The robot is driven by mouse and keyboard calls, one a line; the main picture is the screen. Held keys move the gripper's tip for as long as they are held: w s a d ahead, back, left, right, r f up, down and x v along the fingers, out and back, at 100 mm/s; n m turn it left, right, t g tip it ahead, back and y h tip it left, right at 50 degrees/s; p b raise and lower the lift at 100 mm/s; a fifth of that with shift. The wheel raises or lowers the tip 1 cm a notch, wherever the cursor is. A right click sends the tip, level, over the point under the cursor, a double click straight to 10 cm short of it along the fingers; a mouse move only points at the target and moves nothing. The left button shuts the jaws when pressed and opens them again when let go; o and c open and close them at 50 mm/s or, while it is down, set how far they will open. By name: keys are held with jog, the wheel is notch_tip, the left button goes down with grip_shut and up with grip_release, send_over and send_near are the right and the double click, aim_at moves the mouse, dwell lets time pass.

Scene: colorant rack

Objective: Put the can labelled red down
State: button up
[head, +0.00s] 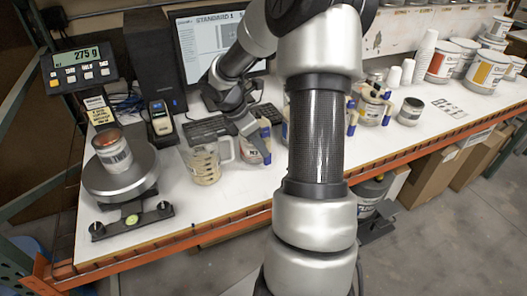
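A small can (112,151) with a reddish-brown top and a pale label stands upright on the round scale (119,186), apart from my gripper. No label that reads "red" is legible. The scale's display (84,69) shows 275 g.
A clear measuring jug (204,162) stands left of the gripper. A keyboard (205,128) and monitor (208,48) are behind. Another can (410,111), paper cups (425,55) and large paint cans (443,62) stand to the right. My arm hides the bench's middle.

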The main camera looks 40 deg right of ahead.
jog(key=v, duration=0.6)
jog(key=shift+a+r, duration=0.2)
jog(key=shift+r, duration=0.2)
